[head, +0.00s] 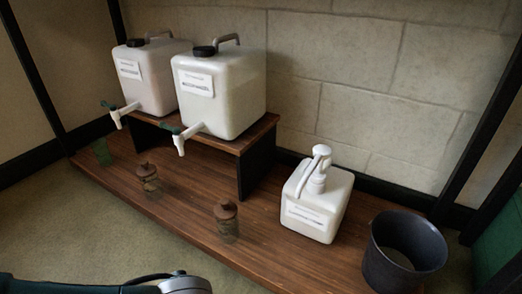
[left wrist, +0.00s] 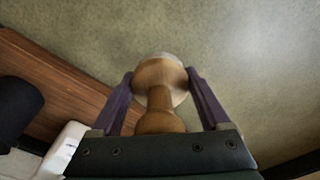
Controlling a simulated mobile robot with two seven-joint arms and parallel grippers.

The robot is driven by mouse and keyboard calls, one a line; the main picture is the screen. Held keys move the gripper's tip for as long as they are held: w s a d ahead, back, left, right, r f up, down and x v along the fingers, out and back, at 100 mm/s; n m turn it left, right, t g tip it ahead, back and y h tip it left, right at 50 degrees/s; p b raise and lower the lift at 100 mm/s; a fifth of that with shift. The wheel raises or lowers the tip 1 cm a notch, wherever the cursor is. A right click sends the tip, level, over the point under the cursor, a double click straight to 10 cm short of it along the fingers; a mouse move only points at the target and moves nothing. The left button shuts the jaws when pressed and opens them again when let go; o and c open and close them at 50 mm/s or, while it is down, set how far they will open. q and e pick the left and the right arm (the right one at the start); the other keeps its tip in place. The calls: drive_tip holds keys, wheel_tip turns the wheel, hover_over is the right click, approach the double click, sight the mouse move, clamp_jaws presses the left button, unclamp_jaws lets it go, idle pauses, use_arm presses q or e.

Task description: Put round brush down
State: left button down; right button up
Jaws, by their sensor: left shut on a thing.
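In the left wrist view my left gripper (left wrist: 160,97) is shut on the round brush (left wrist: 158,85). The brush has a turned wooden handle with a narrow neck and a wide round end, and a pale part shows at its far edge. Its two purple fingers stand on either side of the wood. Green-grey floor shows behind the brush, with the wooden board to the left. In the head view only part of my arm shows at the bottom left; the brush is not seen there. My right gripper is in neither view.
Two white canisters (head: 220,95) (head: 145,85) with taps stand on a raised shelf.

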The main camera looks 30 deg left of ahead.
use_arm(q)
wheel_tip(320, 180, down, 18)
drive_tip(key=b, duration=1.4)
drive_tip(key=shift+r+b, duration=0.2)
drive_tip(key=shift+b, duration=0.2)
drive_tip(key=shift+r, duration=0.15)
drive_tip(key=shift+s+f, duration=0.1)
drive_tip(key=shift+f, duration=0.5)
unclamp_jaws()
